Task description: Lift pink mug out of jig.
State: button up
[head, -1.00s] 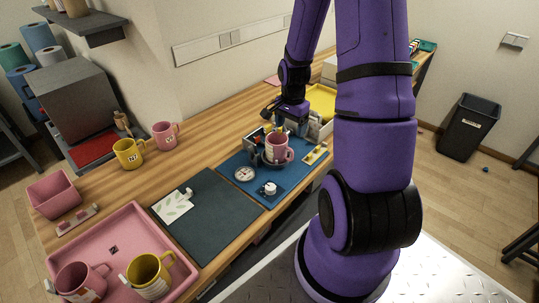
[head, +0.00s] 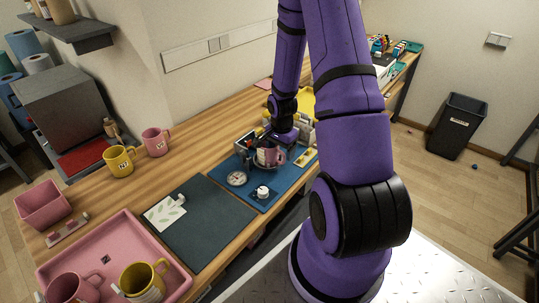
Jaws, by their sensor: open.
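The pink mug (head: 268,157) stands upright in the dark jig (head: 257,165) on the blue mat (head: 284,183). My gripper (head: 276,140) is open, close above and behind the mug's upper right side. It hides part of the mug's rim and upper side. I cannot tell whether the fingers touch the mug or are around its wall.
A dial gauge (head: 237,178) and a small white-topped part (head: 262,192) lie on the blue mat in front. A dark mat (head: 200,225) lies left of it. A pink tray (head: 75,247) holds a pink and a yellow mug. Two more mugs stand near the wall.

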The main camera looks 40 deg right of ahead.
jog(key=shift+f, duration=0.85)
jog(key=c, duration=1.2)
jog(key=shift+r, duration=0.1)
